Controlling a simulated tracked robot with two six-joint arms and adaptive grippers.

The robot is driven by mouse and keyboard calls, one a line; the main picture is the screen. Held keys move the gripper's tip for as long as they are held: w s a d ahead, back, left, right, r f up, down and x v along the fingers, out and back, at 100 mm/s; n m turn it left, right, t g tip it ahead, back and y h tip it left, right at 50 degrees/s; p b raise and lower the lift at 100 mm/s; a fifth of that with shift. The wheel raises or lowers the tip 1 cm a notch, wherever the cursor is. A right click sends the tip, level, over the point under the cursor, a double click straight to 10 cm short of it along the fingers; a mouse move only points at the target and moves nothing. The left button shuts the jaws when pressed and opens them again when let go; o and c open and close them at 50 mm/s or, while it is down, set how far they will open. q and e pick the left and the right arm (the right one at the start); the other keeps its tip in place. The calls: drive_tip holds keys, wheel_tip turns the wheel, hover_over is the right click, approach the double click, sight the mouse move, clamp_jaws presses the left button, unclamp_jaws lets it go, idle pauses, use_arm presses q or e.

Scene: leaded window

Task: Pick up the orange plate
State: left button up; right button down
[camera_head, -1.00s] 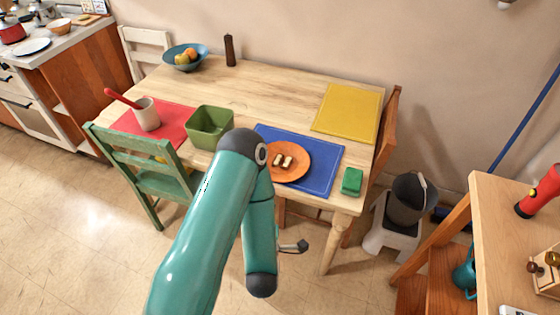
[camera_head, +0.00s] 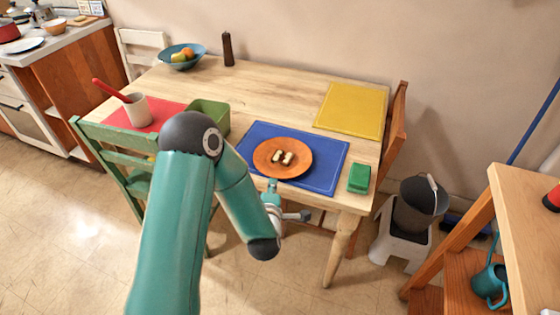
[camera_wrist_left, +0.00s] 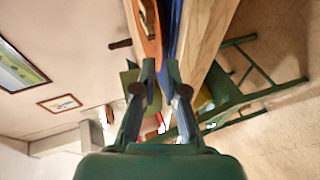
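The orange plate (camera_head: 263,158) lies on the blue placemat (camera_head: 323,176) near the table's front edge. Small brown-and-cream food pieces (camera_head: 283,158) sit on it. My left gripper (camera_head: 272,185) is by the plate's near rim, partly hidden by my own arm. In the left wrist view my left gripper (camera_wrist_left: 161,66) has its two fingers apart. The plate (camera_wrist_left: 148,42) shows nearly edge-on just beyond the fingertips, with the blue placemat (camera_wrist_left: 173,28) beside it. I cannot tell whether a finger touches the rim. My right gripper is in no view.
A green sponge (camera_head: 359,178) lies right of the placemat. A green container (camera_head: 210,114) and a cream cup (camera_head: 137,110) stand to the left. A green chair (camera_head: 125,175) is at the front left. The table middle (camera_head: 255,95) is clear.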

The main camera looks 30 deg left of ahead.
use_arm(q)
drive_tip(key=p+x, duration=0.1)
drive_tip(key=x, duration=0.4)
drive_tip(key=shift+w+a+f+p, duration=0.15)
drive_tip(key=shift+p, duration=0.15)
clamp_jaws()
